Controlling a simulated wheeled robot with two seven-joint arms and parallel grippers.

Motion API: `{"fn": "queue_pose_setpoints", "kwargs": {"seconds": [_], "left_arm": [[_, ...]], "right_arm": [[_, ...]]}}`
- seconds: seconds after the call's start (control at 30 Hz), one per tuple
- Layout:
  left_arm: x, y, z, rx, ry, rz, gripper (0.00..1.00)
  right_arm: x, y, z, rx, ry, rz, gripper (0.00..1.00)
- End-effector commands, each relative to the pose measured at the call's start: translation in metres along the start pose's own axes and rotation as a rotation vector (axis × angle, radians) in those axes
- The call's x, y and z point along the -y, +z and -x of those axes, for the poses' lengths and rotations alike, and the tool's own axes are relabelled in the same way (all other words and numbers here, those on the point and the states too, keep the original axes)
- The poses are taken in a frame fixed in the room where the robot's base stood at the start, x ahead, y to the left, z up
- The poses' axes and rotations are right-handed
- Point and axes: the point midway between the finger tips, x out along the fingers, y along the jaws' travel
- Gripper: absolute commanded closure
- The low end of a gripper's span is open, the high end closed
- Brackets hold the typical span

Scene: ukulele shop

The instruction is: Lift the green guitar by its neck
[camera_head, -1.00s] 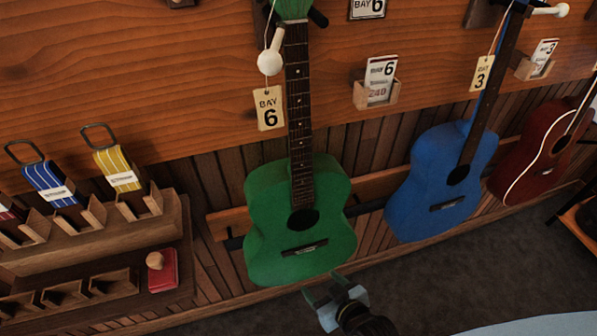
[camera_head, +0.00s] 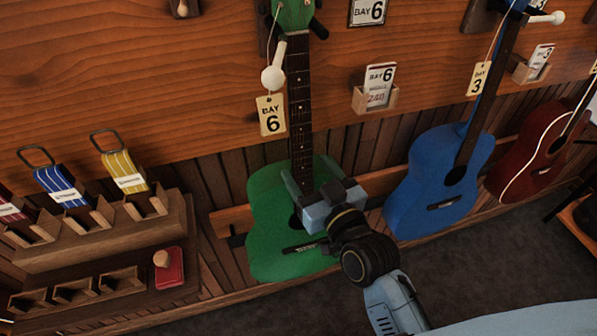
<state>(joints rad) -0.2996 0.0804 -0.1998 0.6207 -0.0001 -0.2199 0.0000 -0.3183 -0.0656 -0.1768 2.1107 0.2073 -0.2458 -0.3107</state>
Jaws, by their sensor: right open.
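The green guitar (camera_head: 268,215) hangs upright on the wooden wall, its dark neck (camera_head: 299,105) running up to a green head (camera_head: 294,14) at the top edge. A tag reading BAY 6 (camera_head: 271,115) hangs by a string beside the neck. My left gripper is not in view.
A blue guitar (camera_head: 424,199) and a red guitar (camera_head: 526,161) hang to the right. A wooden shelf (camera_head: 110,243) with striped packets stands at the left. The wall around the neck is mostly clear.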

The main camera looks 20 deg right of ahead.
Motion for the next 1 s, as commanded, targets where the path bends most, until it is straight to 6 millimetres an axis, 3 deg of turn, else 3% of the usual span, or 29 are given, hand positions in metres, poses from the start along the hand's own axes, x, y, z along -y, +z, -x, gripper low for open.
{"fn": "queue_pose_setpoints", "kwargs": {"seconds": [0.23, 0.5, 0.8, 1.0], "left_arm": [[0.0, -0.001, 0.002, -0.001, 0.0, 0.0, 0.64], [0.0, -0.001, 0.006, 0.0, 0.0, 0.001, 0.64], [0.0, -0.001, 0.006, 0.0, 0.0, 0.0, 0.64], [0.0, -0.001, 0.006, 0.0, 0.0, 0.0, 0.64]], "right_arm": [[-0.001, 0.0, -0.019, 0.0, 0.0, 0.001, 0.35], [-0.004, 0.001, -0.056, 0.0, 0.0, 0.001, 0.35], [-0.004, 0.002, -0.062, 0.001, 0.0, 0.0, 0.35], [-0.004, 0.002, -0.062, 0.001, 0.0, 0.001, 0.58]]}}
